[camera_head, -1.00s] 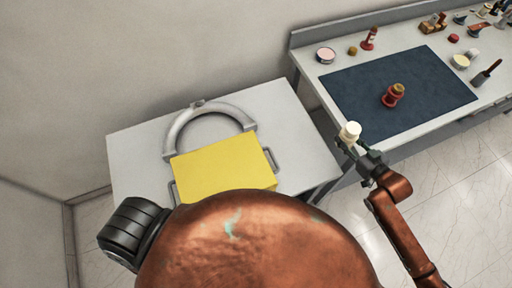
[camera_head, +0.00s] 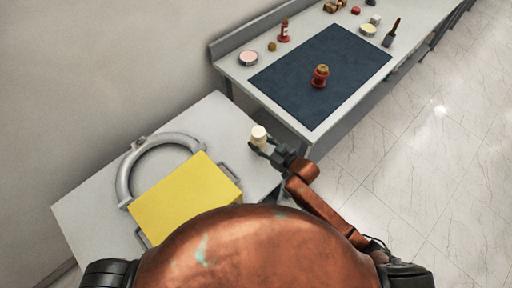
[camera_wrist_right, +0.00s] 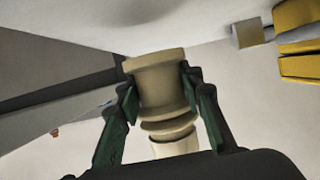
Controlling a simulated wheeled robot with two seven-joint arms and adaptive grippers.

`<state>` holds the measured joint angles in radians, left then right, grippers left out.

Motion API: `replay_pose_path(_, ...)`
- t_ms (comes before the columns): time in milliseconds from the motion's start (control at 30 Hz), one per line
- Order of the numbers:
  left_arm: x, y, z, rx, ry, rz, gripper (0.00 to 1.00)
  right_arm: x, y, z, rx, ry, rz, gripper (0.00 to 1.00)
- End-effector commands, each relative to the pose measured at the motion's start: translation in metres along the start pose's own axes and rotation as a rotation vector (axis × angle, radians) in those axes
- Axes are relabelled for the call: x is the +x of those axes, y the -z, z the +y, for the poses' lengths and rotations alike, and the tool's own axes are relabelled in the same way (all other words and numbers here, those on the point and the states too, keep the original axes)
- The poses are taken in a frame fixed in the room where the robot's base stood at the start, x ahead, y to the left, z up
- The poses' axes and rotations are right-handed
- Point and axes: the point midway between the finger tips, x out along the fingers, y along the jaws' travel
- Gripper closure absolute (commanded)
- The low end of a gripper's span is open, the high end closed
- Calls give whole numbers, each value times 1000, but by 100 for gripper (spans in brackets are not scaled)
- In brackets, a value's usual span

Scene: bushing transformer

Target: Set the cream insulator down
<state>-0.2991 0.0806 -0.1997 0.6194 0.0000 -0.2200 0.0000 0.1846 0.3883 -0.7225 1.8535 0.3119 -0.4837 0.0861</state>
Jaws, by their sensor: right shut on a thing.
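The cream insulator (camera_head: 259,135) is held upright by my right gripper (camera_head: 268,147). In the head view it appears over the right edge of the white table with the yellow box; its height above the surface is hard to tell. In the right wrist view the ribbed cream insulator (camera_wrist_right: 160,95) sits between the two dark green fingers, which press on its sides. Its lower end is partly hidden by the gripper body. My left gripper is not in view.
A yellow box (camera_head: 185,197) and a grey arch (camera_head: 130,165) stand on the white table (camera_head: 85,215). On the workbench, a dark blue mat (camera_head: 345,65) bears a red insulator (camera_head: 320,76). A round tin (camera_head: 248,58) and a red bottle (camera_head: 284,31) stand beside the mat.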

Motion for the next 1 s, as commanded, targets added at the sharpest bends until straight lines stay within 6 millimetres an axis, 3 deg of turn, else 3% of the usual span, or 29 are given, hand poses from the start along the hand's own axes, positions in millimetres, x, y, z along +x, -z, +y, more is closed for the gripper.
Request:
replay_pose_path(233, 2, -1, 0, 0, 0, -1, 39, 13, -10, -10, 3, 1, 3, 100)
replay_pose_path(400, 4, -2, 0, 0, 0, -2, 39, 20, -34, -8, 0, 0, 1, 100)
replay_pose_path(767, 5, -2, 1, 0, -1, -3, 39, 22, -38, -8, -1, 1, 4, 100)
replay_pose_path(800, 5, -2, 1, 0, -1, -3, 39, 22, -40, -8, 0, 1, 0, 65)
replay_pose_path(1000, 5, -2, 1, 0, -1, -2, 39, 21, -40, -8, 0, 1, 0, 51)
